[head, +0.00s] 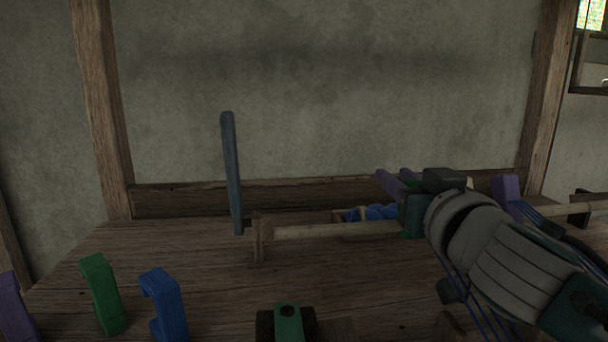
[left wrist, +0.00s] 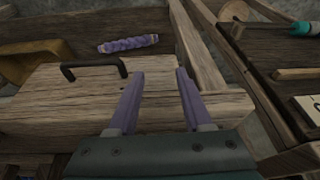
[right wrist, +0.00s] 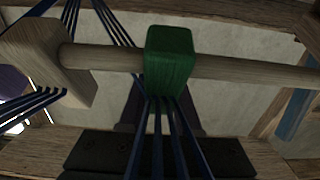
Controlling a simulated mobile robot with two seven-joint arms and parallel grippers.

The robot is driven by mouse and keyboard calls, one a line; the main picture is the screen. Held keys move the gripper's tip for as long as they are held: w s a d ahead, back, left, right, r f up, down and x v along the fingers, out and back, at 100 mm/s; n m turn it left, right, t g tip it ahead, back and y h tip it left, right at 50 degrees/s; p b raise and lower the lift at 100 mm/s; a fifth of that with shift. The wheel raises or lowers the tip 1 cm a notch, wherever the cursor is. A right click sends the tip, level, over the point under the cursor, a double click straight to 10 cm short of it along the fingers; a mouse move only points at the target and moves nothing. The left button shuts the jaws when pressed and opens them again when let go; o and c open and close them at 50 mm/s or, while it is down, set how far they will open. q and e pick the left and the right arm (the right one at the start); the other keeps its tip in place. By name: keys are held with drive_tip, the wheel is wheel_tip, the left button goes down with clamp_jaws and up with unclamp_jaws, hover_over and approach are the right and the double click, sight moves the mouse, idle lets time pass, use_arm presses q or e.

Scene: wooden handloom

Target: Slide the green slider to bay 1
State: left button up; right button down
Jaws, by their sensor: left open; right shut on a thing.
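The green slider (right wrist: 170,62) is a block on a round wooden rod (right wrist: 240,68) in the right wrist view, with blue cords hanging below it. My right gripper (head: 392,183) is shut on the green slider at the rod; its purple fingers show partly behind the cords in the right wrist view. In the head view the gripper and arm mostly hide the slider. My left gripper (left wrist: 158,78) is open and empty above a wooden board with a black handle (left wrist: 94,68). The bay markings cannot be made out.
A purple block (head: 507,188) is at the rod's right. A tall grey-blue lever (head: 232,170) stands near its left end. Green (head: 103,295), blue (head: 166,305) and purple (head: 15,308) pieces stand at front left. A purple wound bobbin (left wrist: 128,44) lies beyond the handle.

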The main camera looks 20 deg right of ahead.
drive_tip(key=w+a+b, duration=0.1)
drive_tip(key=a+b, duration=0.1)
drive_tip(key=a, duration=0.4)
drive_tip(key=shift+w+a, duration=0.3)
drive_tip(key=shift+a, duration=0.05)
drive_tip(key=c, duration=0.6)
unclamp_jaws()
drive_tip(key=v, duration=1)
